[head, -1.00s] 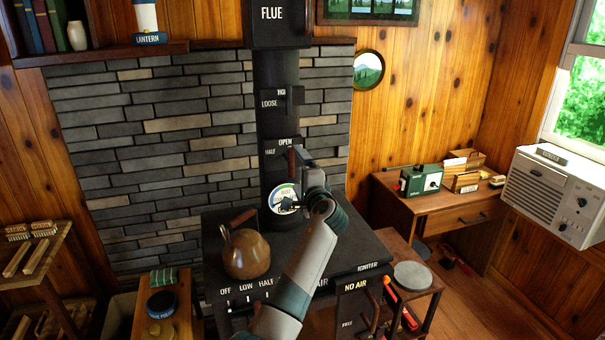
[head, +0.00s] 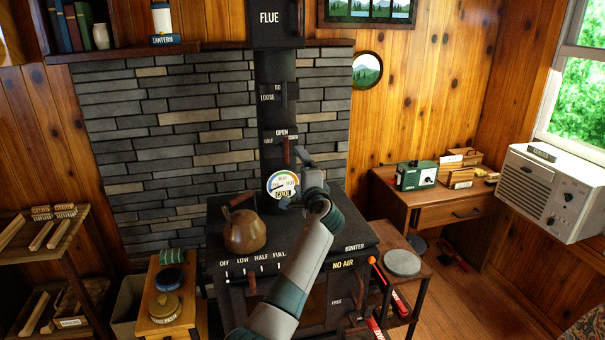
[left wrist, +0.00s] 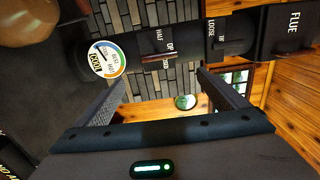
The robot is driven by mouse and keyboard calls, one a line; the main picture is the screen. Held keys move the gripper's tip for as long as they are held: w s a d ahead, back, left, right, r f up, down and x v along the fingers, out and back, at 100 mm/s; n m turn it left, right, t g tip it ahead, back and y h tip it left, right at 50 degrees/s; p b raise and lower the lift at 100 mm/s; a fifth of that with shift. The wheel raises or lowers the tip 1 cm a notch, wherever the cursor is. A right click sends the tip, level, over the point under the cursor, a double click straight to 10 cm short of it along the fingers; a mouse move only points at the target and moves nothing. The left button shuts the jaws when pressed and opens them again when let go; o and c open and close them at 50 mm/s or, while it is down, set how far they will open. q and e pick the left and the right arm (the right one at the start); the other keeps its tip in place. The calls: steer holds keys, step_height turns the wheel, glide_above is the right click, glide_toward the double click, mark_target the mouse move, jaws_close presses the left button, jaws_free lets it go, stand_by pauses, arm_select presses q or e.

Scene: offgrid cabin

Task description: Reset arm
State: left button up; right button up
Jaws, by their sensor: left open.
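My left arm reaches up over the black stove (head: 345,262) in the head view. Its gripper (head: 300,157) is in front of the stovepipe, just right of the damper lever (head: 286,150) marked OPEN and HALF. In the left wrist view the gripper (left wrist: 160,82) has its two fingers wide apart with nothing between them. The lever's brown handle (left wrist: 158,57) shows beyond the fingers, apart from them. My right gripper is not in view.
A copper kettle (head: 245,232) stands on the stove top, left of my arm. A small side table (head: 425,272) with a grey disc is at the right. A desk (head: 440,208) with a green radio stands behind it. Open floor lies at the lower right.

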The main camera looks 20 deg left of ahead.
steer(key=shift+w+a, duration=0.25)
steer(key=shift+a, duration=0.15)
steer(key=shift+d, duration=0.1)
